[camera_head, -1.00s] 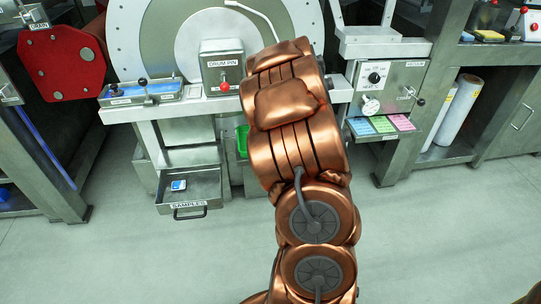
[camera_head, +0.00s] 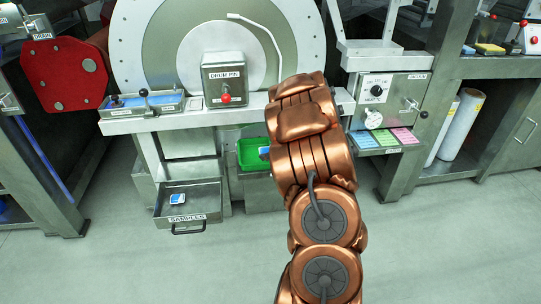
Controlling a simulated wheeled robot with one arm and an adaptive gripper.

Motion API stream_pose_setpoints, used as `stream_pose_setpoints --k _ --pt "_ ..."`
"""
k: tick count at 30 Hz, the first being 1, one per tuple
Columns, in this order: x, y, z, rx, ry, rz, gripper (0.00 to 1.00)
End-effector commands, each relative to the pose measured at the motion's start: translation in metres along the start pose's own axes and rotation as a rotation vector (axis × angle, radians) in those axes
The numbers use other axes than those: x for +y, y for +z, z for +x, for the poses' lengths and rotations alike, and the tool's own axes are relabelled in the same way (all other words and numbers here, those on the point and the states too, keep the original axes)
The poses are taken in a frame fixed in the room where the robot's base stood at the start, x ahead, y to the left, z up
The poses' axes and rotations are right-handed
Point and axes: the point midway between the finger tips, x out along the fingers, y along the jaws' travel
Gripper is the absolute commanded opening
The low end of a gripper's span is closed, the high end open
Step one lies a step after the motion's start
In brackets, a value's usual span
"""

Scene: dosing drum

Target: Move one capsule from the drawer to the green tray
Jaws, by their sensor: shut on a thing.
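The open drawer (camera_head: 205,196) labelled SAMPLES stands out at the lower left, with one small white and blue capsule (camera_head: 177,198) lying in it. The green tray (camera_head: 247,144) sits under the bench, right of the drawer and partly covered by my copper arm. A small blue and pale thing (camera_head: 264,152) shows at the tray, against the arm's edge. I cannot tell whether it lies in the tray or is held above it. My gripper is hidden behind my arm.
The DRUM PIN box (camera_head: 224,79) with a red knob and a blue tray (camera_head: 142,104) stand on the bench above. A shelf of coloured cards (camera_head: 388,138) is at the right. The floor in front of the drawer is clear.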

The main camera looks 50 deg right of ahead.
Motion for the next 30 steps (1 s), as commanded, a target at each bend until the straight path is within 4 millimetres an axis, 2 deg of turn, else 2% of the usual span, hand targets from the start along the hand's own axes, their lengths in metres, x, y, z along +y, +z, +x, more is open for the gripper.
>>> stream_pose_setpoints --k 12,21,30 --pt "0.026 -0.004 0.044 0.003 -0.003 0.001 0.46" --pt "0.031 0.003 0.062 -0.001 -0.003 0.004 0.46" --pt "0.033 0.005 0.070 0.001 -0.001 0.002 0.46"
